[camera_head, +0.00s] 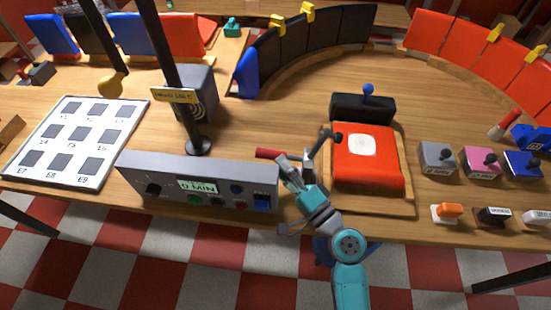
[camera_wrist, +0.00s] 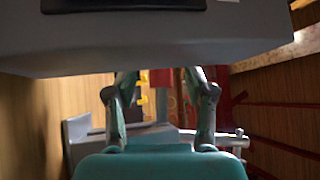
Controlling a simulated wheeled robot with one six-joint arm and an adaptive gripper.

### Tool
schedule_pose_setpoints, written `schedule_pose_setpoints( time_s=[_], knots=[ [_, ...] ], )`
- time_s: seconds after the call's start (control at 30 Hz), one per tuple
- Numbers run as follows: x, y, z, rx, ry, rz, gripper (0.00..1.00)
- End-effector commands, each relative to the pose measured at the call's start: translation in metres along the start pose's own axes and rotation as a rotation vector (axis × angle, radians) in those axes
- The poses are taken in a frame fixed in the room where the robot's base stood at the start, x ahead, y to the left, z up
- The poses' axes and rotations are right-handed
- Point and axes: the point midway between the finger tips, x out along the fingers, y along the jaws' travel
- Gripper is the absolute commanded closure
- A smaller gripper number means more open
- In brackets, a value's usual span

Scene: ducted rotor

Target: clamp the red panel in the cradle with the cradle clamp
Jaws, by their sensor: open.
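The red panel (camera_head: 351,172), with a pale square patch, lies in the wooden cradle (camera_head: 374,204) on the table. The cradle clamp (camera_head: 308,166) stands at the cradle's left edge. Its red handle (camera_head: 270,153) points left, and its dark arm (camera_head: 325,142) sticks up with its tip beside the panel, not visibly pressing on it. My gripper (camera_head: 283,167) is at the red handle, just in front of it. In the wrist view my gripper (camera_wrist: 162,82) has its fingers apart. A small red patch shows between them; I cannot tell whether it is the handle.
A grey control box (camera_head: 230,170) stands close left of my gripper. A black block (camera_head: 362,107) with a blue knob sits behind the panel. Coloured blocks (camera_head: 437,158) stand to the right. A white marked board (camera_head: 75,140) lies at the left.

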Motion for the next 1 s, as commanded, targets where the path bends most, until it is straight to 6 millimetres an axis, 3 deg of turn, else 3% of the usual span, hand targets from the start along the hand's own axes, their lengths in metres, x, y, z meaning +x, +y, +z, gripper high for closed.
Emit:
schedule_pose_setpoints(
  time_s=[0.2,0.57,0.6,0.67,0.8,1.0],
  knots=[
    [0.024,0.0,0.0,0.0,-0.001,-0.001,0.46],
    [0.029,0.0,0.0,0.001,0.0,0.001,0.46],
    [0.029,0.0,0.0,0.001,0.0,0.001,0.49],
    [0.029,0.0,0.0,0.001,0.0,0.001,0.64],
    [0.029,0.0,0.0,0.001,0.0,0.001,0.99],
    [0.029,0.0,0.0,0.002,0.0,0.0,1.0]
  ],
)
